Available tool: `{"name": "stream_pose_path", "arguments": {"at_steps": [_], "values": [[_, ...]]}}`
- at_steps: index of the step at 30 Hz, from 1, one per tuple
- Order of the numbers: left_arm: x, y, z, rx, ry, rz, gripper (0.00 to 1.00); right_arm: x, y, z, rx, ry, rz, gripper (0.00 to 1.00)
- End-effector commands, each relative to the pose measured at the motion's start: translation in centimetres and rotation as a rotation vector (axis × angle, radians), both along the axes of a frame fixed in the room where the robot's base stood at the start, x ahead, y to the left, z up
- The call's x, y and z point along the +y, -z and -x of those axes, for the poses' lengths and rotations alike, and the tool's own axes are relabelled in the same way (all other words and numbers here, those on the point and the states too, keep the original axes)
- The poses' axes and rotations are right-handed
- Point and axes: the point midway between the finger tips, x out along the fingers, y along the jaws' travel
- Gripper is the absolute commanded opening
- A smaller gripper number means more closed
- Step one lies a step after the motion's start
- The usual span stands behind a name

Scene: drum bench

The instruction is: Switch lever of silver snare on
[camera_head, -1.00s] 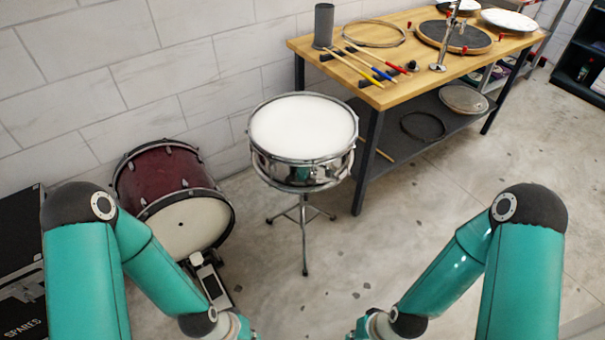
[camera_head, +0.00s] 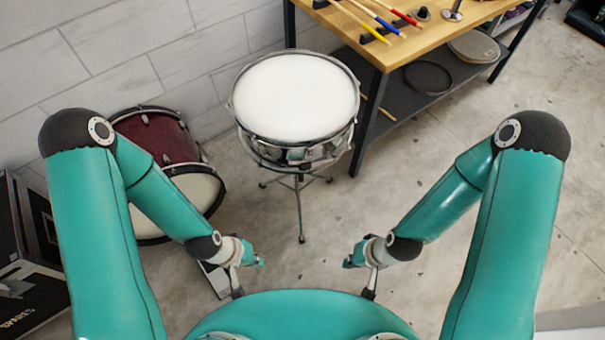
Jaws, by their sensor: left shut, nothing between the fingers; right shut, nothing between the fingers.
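The silver snare (camera_head: 296,97) stands on a chrome tripod stand (camera_head: 300,205) in the middle, with its white head facing up. A small fitting shows on the near side of its shell, but I cannot make out the lever's position. My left gripper (camera_head: 240,280) is at the lower left of the stand, shut and empty. My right gripper (camera_head: 366,280) is at the lower right of the stand, shut and empty. Both grippers are nearer to me than the snare and apart from it.
A dark red bass drum (camera_head: 155,137) stands left by the wall. A black case (camera_head: 30,255) is at far left. A wooden workbench (camera_head: 395,45) with sticks and a lower shelf is behind, to the right. Open floor (camera_head: 450,180) lies right of the snare.

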Motion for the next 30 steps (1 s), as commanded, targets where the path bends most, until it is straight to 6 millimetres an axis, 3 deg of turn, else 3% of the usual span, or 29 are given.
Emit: {"name": "stream_pose_path", "arguments": {"at_steps": [5, 8, 11, 16, 22, 27, 30], "values": [[0.0, 0.3, -0.9, -0.048, 0.056, -0.002, 0.0, 0.0, 1.1, 0.0, -0.001, -0.001, 0.0, 0.0], [-0.3, 0.6, -2.7, -0.15, 0.185, -0.01, 0.0, 0.0, 3.2, 0.0, -0.001, -0.001, 0.0, 0.0], [-0.6, 0.7, -5.3, -0.321, 0.399, -0.036, 0.0, 0.0, 6.4, 0.0, -0.001, 0.0, 0.0, 0.0], [-2.1, -0.8, -9.9, -0.722, 0.92, -0.165, 0.0, 0.0, 13.2, 0.0, 0.0, 0.0, 0.0, 0.0], [-4.5, -4.3, -12.2, -1.203, 1.58, -0.493, 0.0, 0.0, 21.3, 0.0, -0.001, 0.0, 0.0, 0.0], [-6.0, -7.4, -11.5, -1.497, 2.039, -0.893, 0.0, 0.0, 26.8, 0.0, -0.001, 0.0, 0.0, 0.0], [-6.5, -8.8, -10.6, -1.591, 2.224, -1.121, 0.0, 0.0, 29.0, 0.0, -0.001, 0.0, 0.0, 0.0]]}}
